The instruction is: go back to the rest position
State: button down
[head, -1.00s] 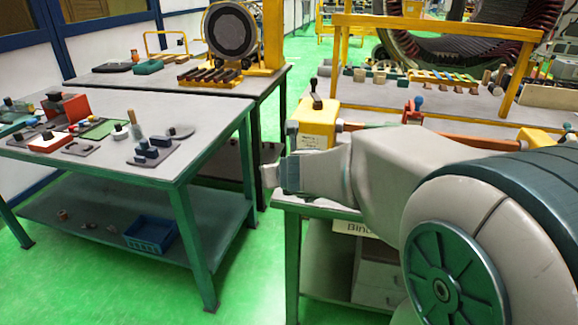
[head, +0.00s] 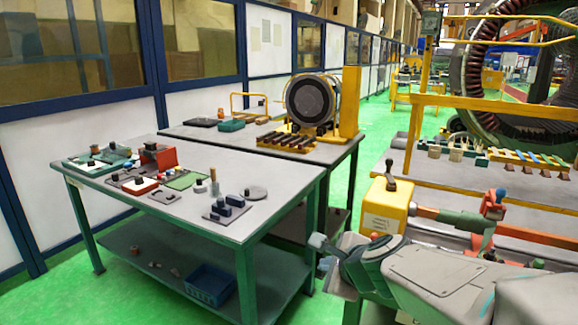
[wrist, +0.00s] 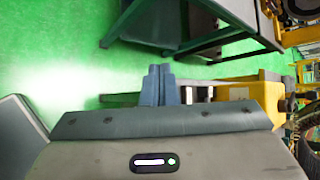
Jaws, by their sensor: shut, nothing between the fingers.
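My gripper (head: 322,254) is at the lower middle of the head view, at the end of my arm, which comes in from the lower right. It is in the gap between the left work table and the right bench. In the wrist view my gripper (wrist: 157,72) shows its two blue-grey fingers side by side and touching, with nothing between them. Green floor and table legs lie beyond the fingers.
The left table (head: 290,178) holds small parts and fixtures. A blue bin (head: 209,284) sits on its lower shelf.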

jog(key=s+d+n+g+h+p, duration=0.2)
jog(key=s+d+n+g, duration=0.1)
jog(key=s+n, duration=0.5)
jog(key=s+d+f+n+g+h+p, duration=0.1)
jog(key=s+d+n+g+p, duration=0.1)
jog(key=s+n, duration=0.7)
jog(key=d+n+g, duration=0.1)
jog(key=n, duration=0.2)
jog(key=shift+d+f+g+h+p, duration=0.2)
jog(key=shift+g+h+p, duration=0.1)
jog(key=shift+g+h, duration=0.1)
